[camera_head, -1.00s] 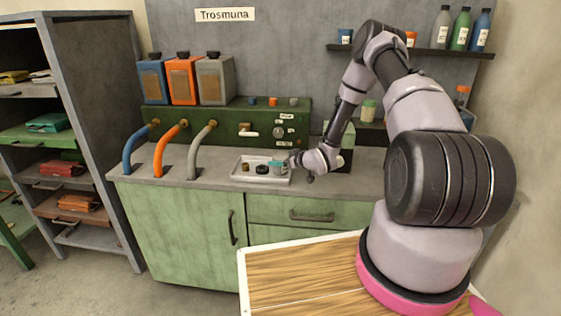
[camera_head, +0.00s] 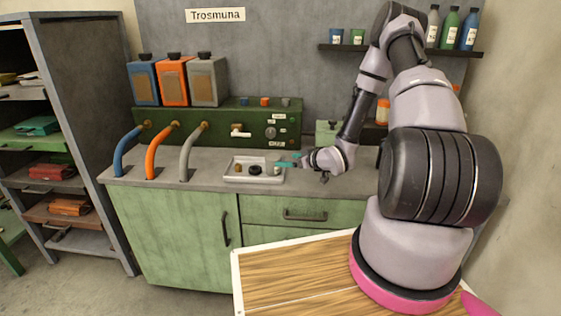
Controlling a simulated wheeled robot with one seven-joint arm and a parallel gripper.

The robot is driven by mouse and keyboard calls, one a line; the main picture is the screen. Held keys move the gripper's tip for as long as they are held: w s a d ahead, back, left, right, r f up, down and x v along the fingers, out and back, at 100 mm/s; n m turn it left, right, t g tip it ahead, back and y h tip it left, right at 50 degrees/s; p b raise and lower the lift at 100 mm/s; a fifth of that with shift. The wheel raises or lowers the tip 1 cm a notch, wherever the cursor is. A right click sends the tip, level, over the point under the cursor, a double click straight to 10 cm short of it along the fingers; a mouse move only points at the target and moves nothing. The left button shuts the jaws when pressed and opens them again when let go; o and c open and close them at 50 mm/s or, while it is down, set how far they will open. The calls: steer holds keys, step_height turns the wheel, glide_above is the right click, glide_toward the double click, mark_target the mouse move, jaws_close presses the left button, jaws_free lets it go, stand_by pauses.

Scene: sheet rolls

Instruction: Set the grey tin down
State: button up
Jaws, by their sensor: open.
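The white tray (camera_head: 232,178) sits on the grey counter. In it are a small brown-gold piece (camera_head: 238,169), a black round piece (camera_head: 255,170) and a small pale grey item (camera_head: 277,170) near its right end, which looks like the grey tin. My gripper (camera_head: 287,163), with teal fingers, reaches in from the right at the tray's right end. Its jaws are open, beside or just above the grey item; a clear gap is too small to make out.
A green panel (camera_head: 215,122) with a tap and knobs stands behind the tray. Blue, orange and grey hoses (camera_head: 186,150) bend down to the counter at left. Three canisters (camera_head: 173,82) stand on the panel. A wall shelf (camera_head: 400,50) holds bottles and cups.

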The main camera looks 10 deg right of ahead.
steer(key=s+d+r+m+g+h, duration=0.1)
steer(key=s+d+r+h, duration=0.15)
steer(key=r, duration=0.65)
steer(key=s+d+r+m+g+h, duration=0.1)
steer(key=d+r+m+h, duration=0.15)
steer(key=r, duration=0.55)
steer(key=s+d+r+m+h, duration=0.1)
steer(key=s+d+r+h, duration=0.15)
steer(key=r, duration=0.65)
steer(key=s+a+r+m, duration=0.2)
steer(key=s+r, duration=0.3)
steer(key=s, duration=0.4)
steer(key=s+a+r+m+g+y, duration=0.1)
steer(key=s+a+r+m, duration=0.1)
steer(key=s+r, duration=0.4)
steer(key=s+a+r+m+g+y, duration=0.1)
steer(key=s+r, duration=0.4)
steer(key=s, duration=0.7)
steer(key=shift+a+r+m, duration=0.25)
steer(key=shift+a+m, duration=0.4)
steer(key=shift+a, duration=0.2)
